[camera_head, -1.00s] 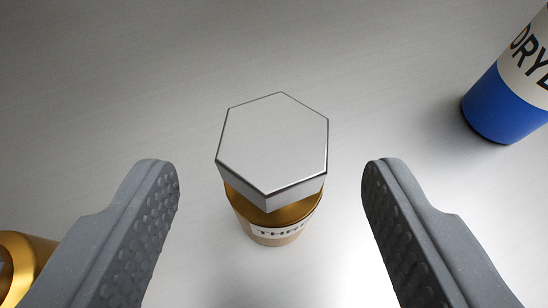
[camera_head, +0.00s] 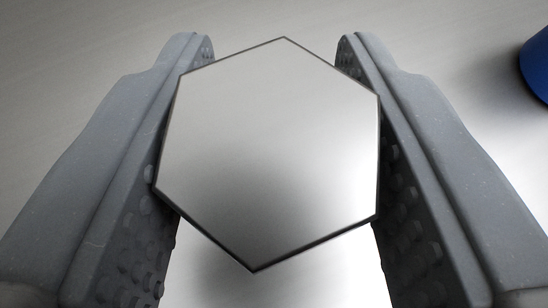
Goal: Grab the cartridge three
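Cartridge three (camera_head: 272,150) stands upright below the camera. I see only its large silver hexagonal cap, which fills the middle of the view. Its golden body and its label are hidden under the cap. My gripper (camera_head: 275,50) has its two grey, studded fingers closed in on both sides of the cartridge. The cap overlaps the inner faces of both fingers. The fingers look shut on the body beneath the cap, though the contact itself is hidden.
Part of a blue container (camera_head: 537,62) shows at the right edge, apart from my right finger. The brushed grey surface (camera_head: 90,40) is clear at the upper left and behind the cartridge.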

